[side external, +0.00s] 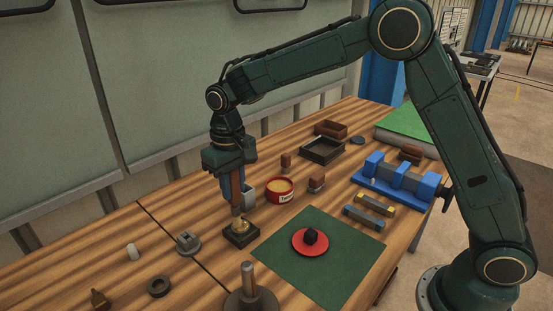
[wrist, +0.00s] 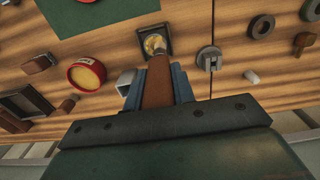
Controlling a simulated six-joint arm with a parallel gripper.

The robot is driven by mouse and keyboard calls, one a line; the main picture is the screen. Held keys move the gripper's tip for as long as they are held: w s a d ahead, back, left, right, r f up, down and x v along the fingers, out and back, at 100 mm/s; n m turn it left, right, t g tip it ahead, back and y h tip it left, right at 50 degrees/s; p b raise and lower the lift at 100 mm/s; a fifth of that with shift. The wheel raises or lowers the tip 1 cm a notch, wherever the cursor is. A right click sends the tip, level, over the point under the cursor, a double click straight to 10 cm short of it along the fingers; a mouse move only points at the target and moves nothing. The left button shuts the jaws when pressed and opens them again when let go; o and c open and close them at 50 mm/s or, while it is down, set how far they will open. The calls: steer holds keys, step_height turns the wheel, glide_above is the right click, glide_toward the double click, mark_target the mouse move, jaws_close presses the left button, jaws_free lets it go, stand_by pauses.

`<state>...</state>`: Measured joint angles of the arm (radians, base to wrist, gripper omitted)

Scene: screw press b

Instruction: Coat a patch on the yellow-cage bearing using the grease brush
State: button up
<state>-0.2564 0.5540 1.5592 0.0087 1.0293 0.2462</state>
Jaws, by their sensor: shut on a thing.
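My gripper (side external: 231,186) is shut on the brown handle of the grease brush (side external: 236,190) and holds it upright, tip down. In the wrist view the handle (wrist: 157,85) lies between the two blue-grey fingers. The yellow-cage bearing (side external: 239,227) is a small yellowish piece on a dark square block (side external: 241,239), directly below the brush. The bearing also shows in the wrist view (wrist: 154,44), partly covered by the brush. The brush end is at the bearing; I cannot tell whether it touches. No grease on the bearing can be made out.
A red tin (side external: 279,190) with yellowish contents stands close behind, beside a pale square container (side external: 249,192). A green mat (side external: 345,267) with a red dish (side external: 311,241) lies to the right. A grey upright post (side external: 248,280) stands in front. A grey fitting (side external: 187,243) is to the left.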

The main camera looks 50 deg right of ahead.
steer(key=shift+f, duration=0.55)
stand_by(0.5)
steer(key=shift+d, duration=0.15)
steer(key=shift+d, duration=1.7)
steer(key=shift+f, duration=0.1)
steer(key=shift+r, duration=0.8)
